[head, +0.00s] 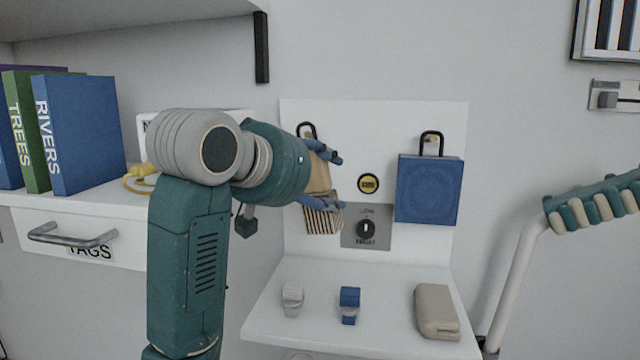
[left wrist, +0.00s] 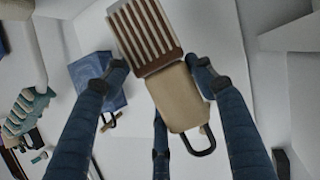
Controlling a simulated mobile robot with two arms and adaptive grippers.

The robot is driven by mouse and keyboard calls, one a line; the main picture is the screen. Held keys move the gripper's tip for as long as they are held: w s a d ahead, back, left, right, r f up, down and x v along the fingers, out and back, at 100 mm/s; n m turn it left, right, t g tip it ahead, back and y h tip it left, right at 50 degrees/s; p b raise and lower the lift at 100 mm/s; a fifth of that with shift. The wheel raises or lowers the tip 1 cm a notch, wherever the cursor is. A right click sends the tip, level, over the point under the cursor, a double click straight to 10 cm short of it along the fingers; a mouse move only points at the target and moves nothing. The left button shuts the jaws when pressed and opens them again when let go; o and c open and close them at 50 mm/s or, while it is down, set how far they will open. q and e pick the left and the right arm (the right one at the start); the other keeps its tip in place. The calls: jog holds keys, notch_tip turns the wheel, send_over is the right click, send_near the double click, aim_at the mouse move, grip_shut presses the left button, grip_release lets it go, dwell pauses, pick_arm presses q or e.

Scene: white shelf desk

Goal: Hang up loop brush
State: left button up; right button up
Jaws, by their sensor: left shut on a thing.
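The loop brush (head: 318,178) has a tan wooden body, striped bristles at its lower end and a black loop (head: 306,129) on top. My left gripper (head: 335,180) is shut on the brush and holds it upright in front of the white back panel. In the left wrist view the brush body (left wrist: 177,97) lies between the fingers (left wrist: 160,75), with the bristles and loop at opposite ends. The gripper partly hides the brush in the head view. I cannot tell whether a peg lies behind the loop. My right gripper is not in view.
A blue square item (head: 428,190) hangs by its black loop from a peg at right. The white ledge (head: 390,278) holds small grey and blue items and a beige case (head: 436,312). Books (head: 85,135) stand left.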

pick_arm(q)
jog(key=shift+w+d+f+p, duration=0.15)
jog(key=shift+w+f+p, duration=0.1)
jog(key=shift+w, duration=0.55)
jog(key=shift+w+d+f+p, duration=0.15)
jog(key=shift+w+p, duration=0.1)
jog(key=shift+w, duration=0.5)
jog(key=shift+w+d+f+p, duration=0.15)
jog(key=shift+w+f+p, duration=0.1)
jog(key=shift+w, duration=0.55)
